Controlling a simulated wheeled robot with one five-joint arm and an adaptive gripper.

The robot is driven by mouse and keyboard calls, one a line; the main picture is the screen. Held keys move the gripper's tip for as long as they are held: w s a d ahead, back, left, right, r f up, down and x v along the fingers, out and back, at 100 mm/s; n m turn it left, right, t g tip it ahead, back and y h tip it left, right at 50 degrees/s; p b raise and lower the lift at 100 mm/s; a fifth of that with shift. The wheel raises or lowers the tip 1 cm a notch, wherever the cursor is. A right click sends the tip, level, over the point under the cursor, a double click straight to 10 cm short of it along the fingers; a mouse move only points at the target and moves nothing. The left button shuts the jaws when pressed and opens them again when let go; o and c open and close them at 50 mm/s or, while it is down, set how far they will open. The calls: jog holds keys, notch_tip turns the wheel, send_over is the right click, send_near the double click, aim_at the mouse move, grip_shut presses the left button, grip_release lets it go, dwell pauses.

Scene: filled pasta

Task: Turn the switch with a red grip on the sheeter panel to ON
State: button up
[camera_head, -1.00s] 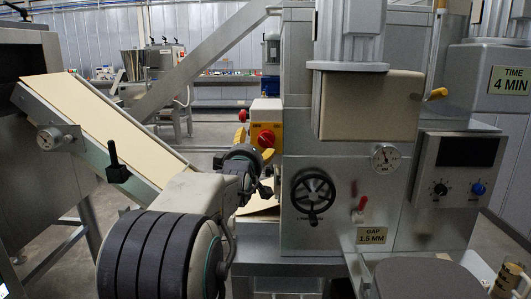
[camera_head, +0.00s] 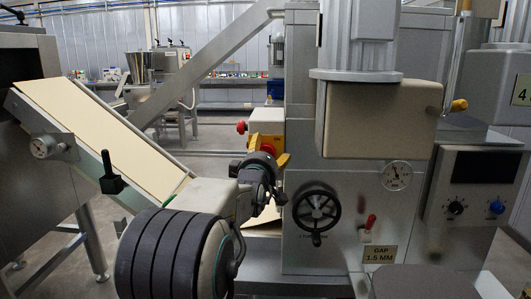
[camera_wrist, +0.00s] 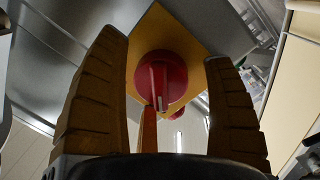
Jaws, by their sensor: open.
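The switch is a round red knob with a raised bar grip on a yellow box (camera_head: 268,128) on the sheeter's left side. In the head view my gripper (camera_head: 277,163) largely hides the knob, with its yellow-brown fingers just below and in front of it. In the wrist view the red knob (camera_wrist: 161,78) is between the fingers, beyond their tips, on the yellow plate. My gripper (camera_wrist: 164,52) is open, with a gap on both sides of the knob. The bar runs roughly up and down in this view, with a pale mark at its lower end.
A red button (camera_head: 241,127) sticks out on the box's left side. A black handwheel (camera_head: 316,208), a small red lever (camera_head: 370,222) and a gauge (camera_head: 396,176) are on the panel to the right. A sloping conveyor (camera_head: 110,140) with dough stands left.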

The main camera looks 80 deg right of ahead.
jog(key=shift+a, duration=0.1)
jog(key=c, duration=1.2)
